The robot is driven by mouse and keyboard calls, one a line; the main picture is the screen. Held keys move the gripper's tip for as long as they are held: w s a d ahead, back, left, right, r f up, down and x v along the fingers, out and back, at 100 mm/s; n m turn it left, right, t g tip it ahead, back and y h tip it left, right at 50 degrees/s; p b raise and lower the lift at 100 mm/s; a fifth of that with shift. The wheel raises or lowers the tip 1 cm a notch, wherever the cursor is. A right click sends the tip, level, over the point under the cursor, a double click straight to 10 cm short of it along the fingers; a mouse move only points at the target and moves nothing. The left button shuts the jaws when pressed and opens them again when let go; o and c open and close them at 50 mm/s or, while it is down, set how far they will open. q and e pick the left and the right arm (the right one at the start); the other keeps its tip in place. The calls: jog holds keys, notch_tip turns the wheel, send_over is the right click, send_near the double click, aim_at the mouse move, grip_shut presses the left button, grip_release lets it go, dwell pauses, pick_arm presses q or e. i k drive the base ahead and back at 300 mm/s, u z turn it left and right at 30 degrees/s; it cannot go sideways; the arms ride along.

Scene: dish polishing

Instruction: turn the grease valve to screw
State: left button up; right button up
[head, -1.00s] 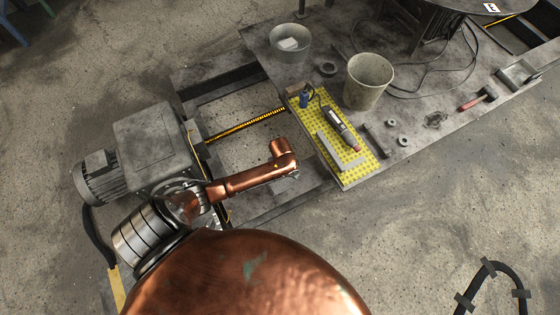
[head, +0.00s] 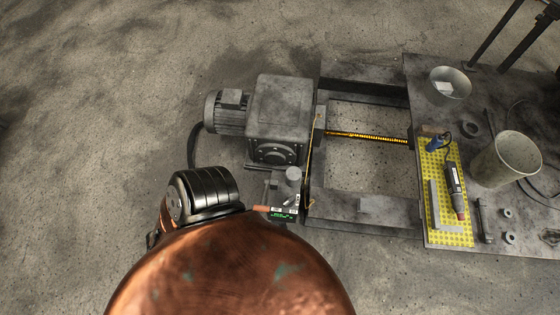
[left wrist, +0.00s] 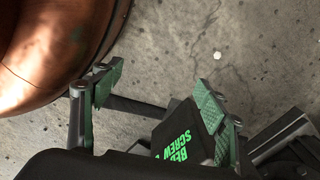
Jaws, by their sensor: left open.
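A small black block with green lettering (head: 284,215) sits beside the rails, near the grey gearbox, in the head view. Its lettering is too small there to read. In the left wrist view a dark plate (left wrist: 185,138) bears green words reading "BED SCREW", partly cut off. A short brown bar (head: 262,208) shows left of the block in the head view; I cannot tell whether it is the valve's handle. My left gripper (left wrist: 157,82) is open, its green-padded fingers apart, with the plate close to the right finger. No valve body is clear. My right gripper is not in view.
A grey motor and gearbox (head: 278,108) stand above the block. A metal frame with a yellow-black striped screw (head: 365,138) runs right to a bench (head: 440,105) with a yellow mat (head: 434,165), tools and buckets. A grey capped post (head: 293,175) stands near the block. The floor at left is clear.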

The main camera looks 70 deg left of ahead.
aim_at(289, 202)
jog(key=u, duration=1.3)
jog(key=k, duration=0.85)
jog(key=u, duration=1.2)
jog(key=i, duration=0.25)
